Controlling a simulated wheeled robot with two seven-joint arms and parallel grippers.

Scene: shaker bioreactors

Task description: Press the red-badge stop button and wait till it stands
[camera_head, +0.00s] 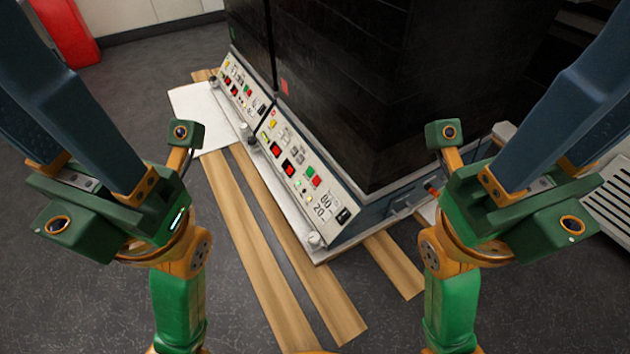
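The red badge (284,87) is a small red patch on the lower left edge of the near black cabinet (370,90). Below it runs the sloped near control panel (330,217), with a yellow key, several red and green buttons and a display reading 80 and 20. Its red buttons include an upper one (276,150), a middle one (288,168) and a lower one (317,182); labels are too small to read, so I cannot tell which is stop. Both my arms fold down past the bottom edge; neither gripper is visible.
A second panel (240,85) with similar buttons lies farther back, below a cabinet with a green badge (232,33). Wooden planks (245,240) lie on the dark floor under the machines. A red object (65,30) stands at top left. A slatted grey unit (610,205) is at right.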

